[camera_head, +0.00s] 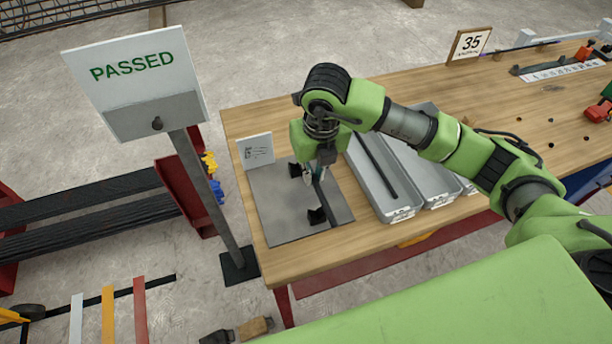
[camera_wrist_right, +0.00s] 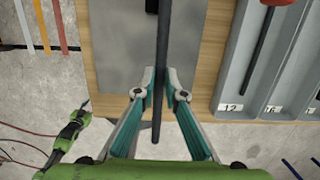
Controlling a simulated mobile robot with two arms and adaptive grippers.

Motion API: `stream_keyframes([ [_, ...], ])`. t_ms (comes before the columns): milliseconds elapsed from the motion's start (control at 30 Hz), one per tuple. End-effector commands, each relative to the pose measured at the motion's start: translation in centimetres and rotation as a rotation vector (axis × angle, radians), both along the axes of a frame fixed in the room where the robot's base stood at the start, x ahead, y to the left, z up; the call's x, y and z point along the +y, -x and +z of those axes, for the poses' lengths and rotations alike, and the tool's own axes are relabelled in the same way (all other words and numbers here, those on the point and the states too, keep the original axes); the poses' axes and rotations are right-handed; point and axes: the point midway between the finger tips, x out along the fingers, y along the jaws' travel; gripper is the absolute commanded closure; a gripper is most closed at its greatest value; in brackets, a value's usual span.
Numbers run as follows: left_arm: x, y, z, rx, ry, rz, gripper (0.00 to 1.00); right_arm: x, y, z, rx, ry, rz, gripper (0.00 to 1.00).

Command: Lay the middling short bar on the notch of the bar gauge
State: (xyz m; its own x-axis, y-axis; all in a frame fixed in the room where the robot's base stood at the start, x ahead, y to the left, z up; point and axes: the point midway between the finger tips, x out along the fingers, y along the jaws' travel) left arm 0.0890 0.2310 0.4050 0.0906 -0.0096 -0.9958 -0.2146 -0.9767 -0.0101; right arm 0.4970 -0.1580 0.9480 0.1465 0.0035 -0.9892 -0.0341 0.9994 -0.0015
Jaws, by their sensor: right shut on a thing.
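The bar gauge is a grey plate (camera_head: 280,222) on the left end of the wooden table, with black notched blocks (camera_head: 317,216) on it. My right gripper (camera_head: 319,176) is over the plate, pointing down. In the right wrist view its fingers (camera_wrist_right: 160,82) are shut on a dark, thin bar (camera_wrist_right: 163,40). The bar runs lengthwise over the plate, and its near end sticks out past the fingertips toward me. Whether the bar touches the notched blocks is hidden by the gripper.
Grey trays (camera_head: 400,206) stand right of the plate; the nearest one holds a dark bar (camera_head: 376,165). A small white card (camera_head: 256,150) stands behind the plate. A "PASSED" sign (camera_head: 140,75) on a post stands left of the table.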

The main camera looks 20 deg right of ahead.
Motion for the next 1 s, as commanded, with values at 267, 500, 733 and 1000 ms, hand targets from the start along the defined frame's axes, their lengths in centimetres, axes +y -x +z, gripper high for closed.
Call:
stream_keyframes([
  [267, 0.5, 0.0, 0.8, 0.000, -0.006, 0.004, 0.60, 0.9, -1.9, -2.2, -0.004, -0.002, 0.000, 1.00],
  [500, 0.5, -0.1, 2.5, 0.000, -0.006, 0.004, 0.60, 1.0, -2.2, -4.9, 0.000, -0.001, 0.000, 1.00],
  [733, 0.5, -0.1, 2.5, 0.000, -0.006, 0.004, 0.60, 1.0, -2.3, -5.9, -0.006, -0.002, 0.001, 1.00],
  [1000, 0.5, -0.1, 2.2, 0.000, -0.006, 0.003, 0.60, 1.0, -2.3, -6.2, -0.003, 0.000, 0.000, 0.79],
])
